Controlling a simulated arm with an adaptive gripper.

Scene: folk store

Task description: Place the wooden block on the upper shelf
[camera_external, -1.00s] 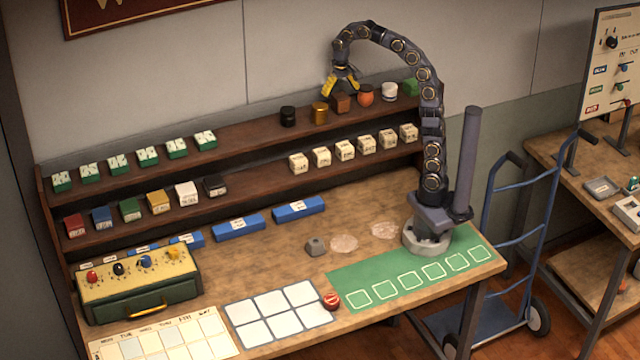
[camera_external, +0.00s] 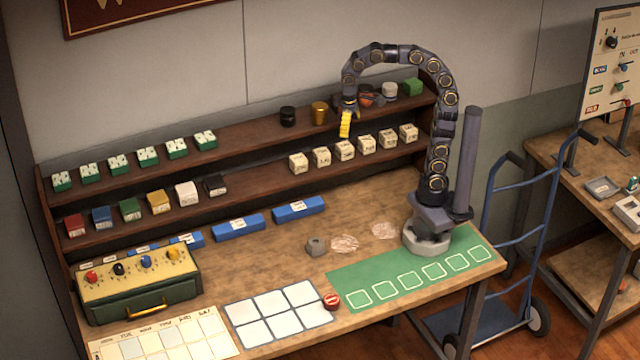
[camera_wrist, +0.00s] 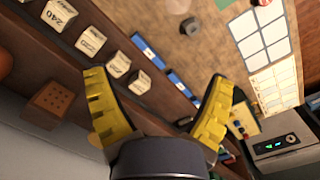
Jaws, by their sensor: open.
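The wooden block (camera_wrist: 50,104) is a brown cube with small dark dots on its face. It rests on the upper shelf (camera_external: 236,126), at the left of the wrist view, apart from my fingers. In the external view my arm hides it. My gripper (camera_external: 345,125) has yellow fingers and hangs just in front of the upper shelf, pointing down. In the wrist view my gripper (camera_wrist: 160,82) is spread open with nothing between its fingers.
On the upper shelf are an orange round thing (camera_wrist: 4,60), a gold cup (camera_external: 320,112), a black jar (camera_external: 288,116), a white jar (camera_external: 390,90) and a green block (camera_external: 412,87). Several cream blocks (camera_external: 345,150) line the lower shelf below my gripper. The tabletop centre is mostly clear.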

